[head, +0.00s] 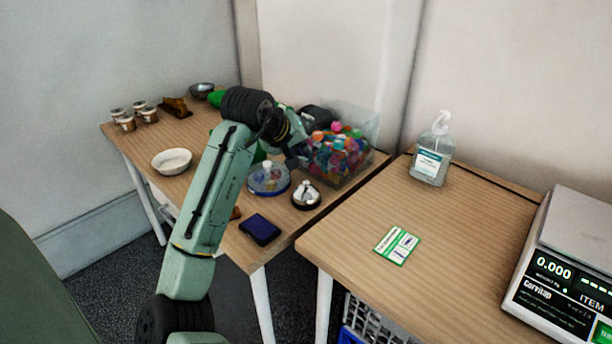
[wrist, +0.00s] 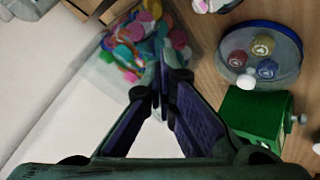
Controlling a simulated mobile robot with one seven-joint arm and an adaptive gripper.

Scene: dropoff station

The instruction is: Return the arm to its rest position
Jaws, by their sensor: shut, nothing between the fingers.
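My arm (head: 215,190) is raised and reaches over the left table (head: 215,190), bent at a black joint. My gripper (head: 296,160) hangs beside the clear bin of colourful pieces. In the wrist view its two dark fingers (wrist: 163,72) come together at the tips with nothing between them. The clear bin (head: 362,172) stands at the table's back right, and its colourful contents also show in the wrist view (wrist: 130,45). A round clear dish (head: 256,188) with a blue rim sits below the gripper; the wrist view shows coloured discs in it.
A silver-and-black bell (head: 306,196), a dark blue pad (head: 260,230) and a white bowl (head: 172,162) are on the left table. A green box (wrist: 255,113) shows in the wrist view. The right table holds a sanitizer bottle (head: 431,160), a card (head: 397,246) and a scale (head: 565,275).

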